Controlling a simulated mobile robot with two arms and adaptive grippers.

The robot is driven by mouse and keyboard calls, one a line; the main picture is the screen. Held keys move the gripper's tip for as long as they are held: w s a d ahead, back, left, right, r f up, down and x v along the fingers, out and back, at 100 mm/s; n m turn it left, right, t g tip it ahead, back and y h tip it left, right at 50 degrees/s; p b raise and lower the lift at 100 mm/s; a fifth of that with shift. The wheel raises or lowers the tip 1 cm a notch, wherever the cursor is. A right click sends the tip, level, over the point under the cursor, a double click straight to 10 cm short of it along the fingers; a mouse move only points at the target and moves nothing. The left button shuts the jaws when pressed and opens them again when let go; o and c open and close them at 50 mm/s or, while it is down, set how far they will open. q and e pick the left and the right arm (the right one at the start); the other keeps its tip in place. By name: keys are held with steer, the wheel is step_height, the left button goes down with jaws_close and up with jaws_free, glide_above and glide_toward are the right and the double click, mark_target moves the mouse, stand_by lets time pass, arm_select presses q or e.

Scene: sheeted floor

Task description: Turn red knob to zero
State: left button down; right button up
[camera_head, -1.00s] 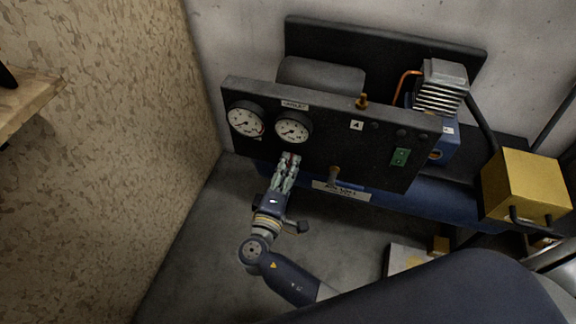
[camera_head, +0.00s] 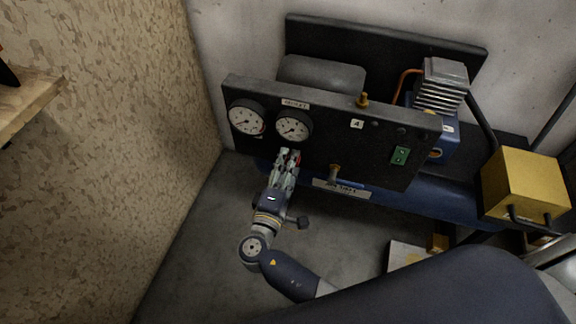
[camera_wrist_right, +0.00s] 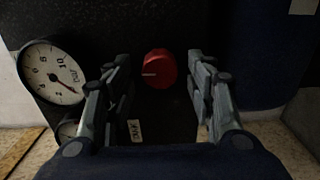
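The red knob (camera_wrist_right: 159,69) sits on the black panel (camera_head: 330,142) below the gauges. In the right wrist view it shows between my right gripper's fingers, with a pale pointer line facing left. My right gripper (camera_wrist_right: 158,85) is open, with one finger on each side of the knob and visible gaps between them. My left gripper is not in view.
Two round white gauges (camera_head: 292,126) (camera_head: 247,117) are on the panel's left part. A yellow box (camera_head: 524,187) stands at far right. A speckled wall (camera_head: 130,130) closes off the left.

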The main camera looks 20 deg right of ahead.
steer(key=v, duration=1.2)
stand_by(0.4)
